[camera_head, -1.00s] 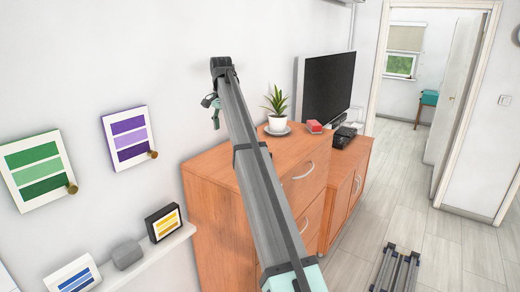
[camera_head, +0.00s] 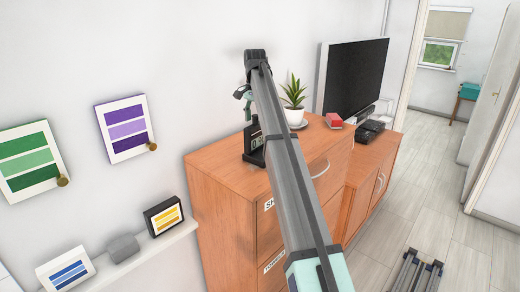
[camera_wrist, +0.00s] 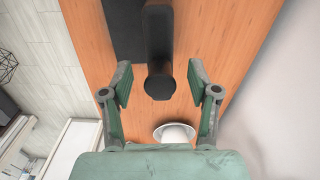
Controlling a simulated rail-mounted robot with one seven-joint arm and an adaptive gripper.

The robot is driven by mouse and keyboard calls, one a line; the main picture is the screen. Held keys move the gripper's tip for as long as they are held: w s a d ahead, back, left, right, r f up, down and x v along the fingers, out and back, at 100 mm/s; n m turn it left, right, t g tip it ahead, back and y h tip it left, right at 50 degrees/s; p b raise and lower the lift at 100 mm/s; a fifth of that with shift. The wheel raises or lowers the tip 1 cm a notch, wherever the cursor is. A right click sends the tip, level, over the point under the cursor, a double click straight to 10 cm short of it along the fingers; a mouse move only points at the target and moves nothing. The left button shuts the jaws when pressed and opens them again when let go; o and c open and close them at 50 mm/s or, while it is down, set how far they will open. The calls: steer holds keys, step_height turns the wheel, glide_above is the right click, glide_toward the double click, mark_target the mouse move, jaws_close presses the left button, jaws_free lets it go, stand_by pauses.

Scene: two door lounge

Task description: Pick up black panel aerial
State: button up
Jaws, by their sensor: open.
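A black upright object with a flat base, which looks like the panel aerial (camera_head: 253,154), stands on the near end of the wooden cabinet top, partly hidden behind my arm in the head view. In the wrist view a black bar with a rounded end, apparently the aerial (camera_wrist: 160,83), lies in line with the space between my fingers. My gripper (camera_wrist: 160,75) is open, with one finger on each side of this line; contact is not visible. In the head view my gripper (camera_head: 244,94) is small and appears just above the aerial.
A potted plant (camera_head: 294,94) stands farther along the cabinet (camera_head: 222,195). Its white pot apparently shows in the wrist view (camera_wrist: 176,131). The wall is close at left.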

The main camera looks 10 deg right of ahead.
mark_target(255, 124)
steer(key=shift+f+p, duration=0.65)
steer(key=shift+f, duration=1.2)
jaws_close()
steer(key=shift+r, duration=0.1)
